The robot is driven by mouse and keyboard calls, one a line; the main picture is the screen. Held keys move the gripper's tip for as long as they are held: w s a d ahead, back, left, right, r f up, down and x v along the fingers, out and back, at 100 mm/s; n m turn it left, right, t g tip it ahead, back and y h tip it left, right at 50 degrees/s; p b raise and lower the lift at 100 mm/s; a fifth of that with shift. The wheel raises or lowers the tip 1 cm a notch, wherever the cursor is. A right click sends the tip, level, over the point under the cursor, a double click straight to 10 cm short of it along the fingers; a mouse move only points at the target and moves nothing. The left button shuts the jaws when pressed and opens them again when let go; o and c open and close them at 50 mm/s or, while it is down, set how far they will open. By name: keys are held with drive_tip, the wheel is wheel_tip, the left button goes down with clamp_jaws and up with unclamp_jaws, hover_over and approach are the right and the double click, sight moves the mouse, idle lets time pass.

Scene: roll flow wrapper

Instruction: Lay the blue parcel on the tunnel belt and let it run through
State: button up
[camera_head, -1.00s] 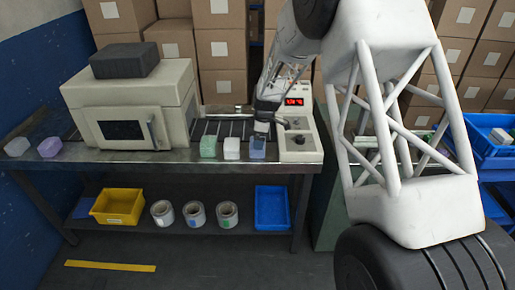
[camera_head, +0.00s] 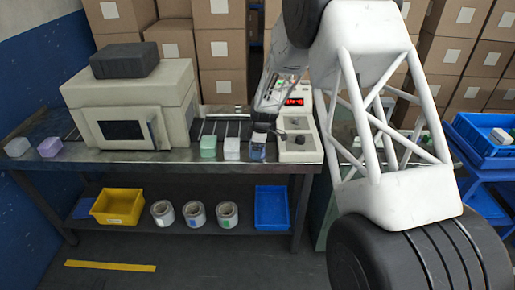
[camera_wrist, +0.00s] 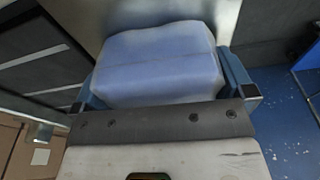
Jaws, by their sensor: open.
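The blue parcel (camera_head: 257,153) stands at the bench's front edge, to the right of a white parcel (camera_head: 232,147) and a green parcel (camera_head: 208,147). My gripper (camera_head: 259,145) is down over the blue parcel from above. In the wrist view the blue parcel (camera_wrist: 160,62) lies between the two blue fingers of my open gripper (camera_wrist: 165,88), one at each side. I cannot tell whether the fingers touch it. The tunnel belt (camera_head: 220,128) runs behind the parcels into the beige tunnel machine (camera_head: 140,105).
A control box (camera_head: 297,140) with a red display stands just right of my gripper. White (camera_head: 17,147) and lilac (camera_head: 50,147) parcels lie at the bench's left end. A yellow bin (camera_head: 118,206), rolls and a blue bin (camera_head: 272,207) sit on the shelf below.

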drive_tip(key=shift+c, duration=0.3)
drive_tip(key=c, duration=0.9)
drive_tip(key=shift+o, duration=0.2)
drive_tip(key=shift+r, duration=0.1)
drive_tip(key=shift+r, duration=0.6)
wheel_tip(320, 180, up, 2)
drive_tip(key=shift+r, duration=0.1)
drive_tip(key=s+d, duration=0.1)
drive_tip(key=s, duration=0.6)
drive_tip(key=s+d+r, duration=0.1)
drive_tip(key=s+d, duration=0.1)
drive_tip(key=s, duration=0.6)
drive_tip(key=shift+s+d+r, duration=0.25)
drive_tip(key=shift+s, duration=0.05)
